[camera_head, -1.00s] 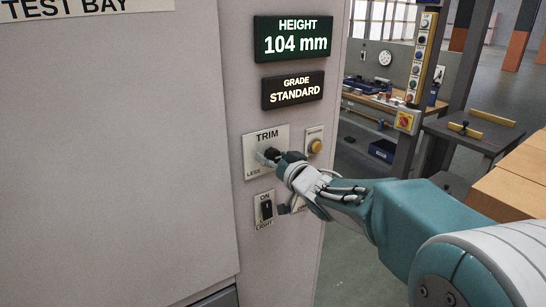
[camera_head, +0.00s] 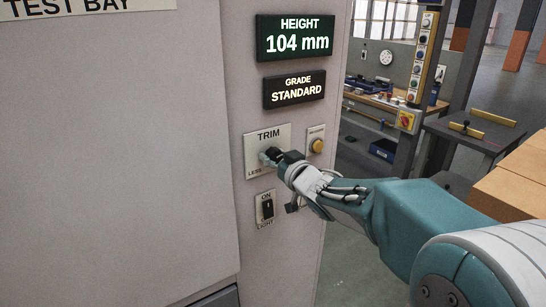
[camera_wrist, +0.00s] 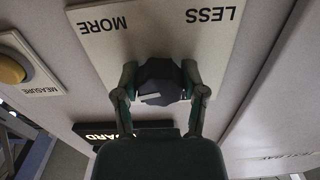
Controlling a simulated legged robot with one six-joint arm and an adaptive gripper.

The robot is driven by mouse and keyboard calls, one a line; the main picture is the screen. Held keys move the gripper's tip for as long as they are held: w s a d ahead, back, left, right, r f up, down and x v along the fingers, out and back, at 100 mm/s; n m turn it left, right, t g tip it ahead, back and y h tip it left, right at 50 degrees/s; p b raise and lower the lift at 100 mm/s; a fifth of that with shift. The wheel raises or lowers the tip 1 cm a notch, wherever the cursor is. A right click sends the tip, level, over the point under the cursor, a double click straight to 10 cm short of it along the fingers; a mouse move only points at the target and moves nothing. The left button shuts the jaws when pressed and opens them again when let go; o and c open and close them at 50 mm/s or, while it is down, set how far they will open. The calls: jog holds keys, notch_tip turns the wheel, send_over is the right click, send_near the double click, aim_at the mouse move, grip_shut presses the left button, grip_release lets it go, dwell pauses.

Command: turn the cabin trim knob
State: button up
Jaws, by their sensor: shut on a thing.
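The trim knob (camera_wrist: 160,82) is a dark faceted knob with a pale pointer mark, on a light plate (camera_wrist: 105,45) lettered MORE and LESS. In the wrist view the plate's lettering is upside down. My gripper (camera_wrist: 160,85) is shut on the knob, one finger on each side. In the head view my gripper (camera_head: 277,158) reaches the TRIM plate (camera_head: 255,140) from the right and hides part of it. The height display (camera_head: 293,37) reads 104 mm. The grade display (camera_head: 295,90) reads STANDARD.
A yellow MEASURE button (camera_wrist: 12,70) sits beside the trim plate. A light switch (camera_head: 267,208) is below it. A wide pale panel (camera_head: 110,150) fills the left. A workbench (camera_head: 385,105) and cardboard boxes (camera_head: 510,180) stand to the right.

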jog(key=n, duration=0.4)
jog(key=shift+r, duration=0.15)
jog(key=n, duration=0.5)
jog(key=shift+n, duration=0.3)
jog(key=o, duration=1.1)
jog(key=shift+s+a, duration=0.1)
jog(key=shift+s, duration=0.05)
jog(key=shift+o, duration=0.2)
